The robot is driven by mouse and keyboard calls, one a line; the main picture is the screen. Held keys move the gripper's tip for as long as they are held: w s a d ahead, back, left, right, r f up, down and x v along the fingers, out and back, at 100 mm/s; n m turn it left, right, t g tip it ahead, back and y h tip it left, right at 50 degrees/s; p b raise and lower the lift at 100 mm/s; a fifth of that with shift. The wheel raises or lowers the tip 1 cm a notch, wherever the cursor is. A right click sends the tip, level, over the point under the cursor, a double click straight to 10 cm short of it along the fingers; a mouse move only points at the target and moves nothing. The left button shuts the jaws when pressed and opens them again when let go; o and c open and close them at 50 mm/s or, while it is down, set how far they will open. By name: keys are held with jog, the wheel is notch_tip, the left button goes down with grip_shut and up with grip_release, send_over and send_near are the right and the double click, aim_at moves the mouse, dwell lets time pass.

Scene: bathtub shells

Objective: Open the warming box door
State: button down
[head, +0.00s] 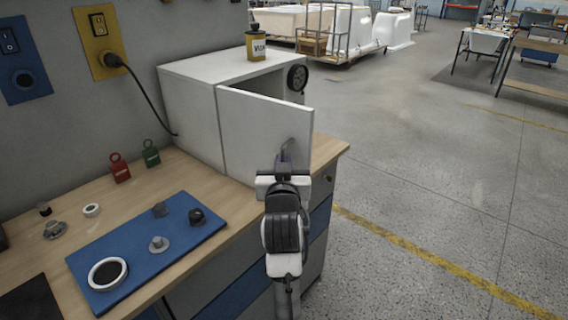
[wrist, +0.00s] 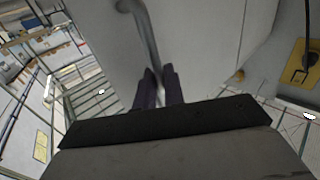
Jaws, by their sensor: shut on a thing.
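The white warming box (head: 190,105) stands on the wooden workbench against the grey wall. Its door (head: 262,130) is hinged at the left and stands partly open, with a dark gap at its upper right. My gripper (head: 284,160) is at the door's lower right, shut on the grey bar handle (head: 290,143). In the wrist view the curved handle (wrist: 145,35) runs down between the two dark fingers of my gripper (wrist: 160,88), in front of the door face (wrist: 195,45). The inside of the box is mostly hidden behind the door.
Open floor (head: 430,160) lies to the right.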

jog(key=shift+a, duration=0.25)
jog(key=c, duration=1.9)
grip_release()
jog(key=shift+d, duration=0.1)
jog(key=shift+s, duration=0.1)
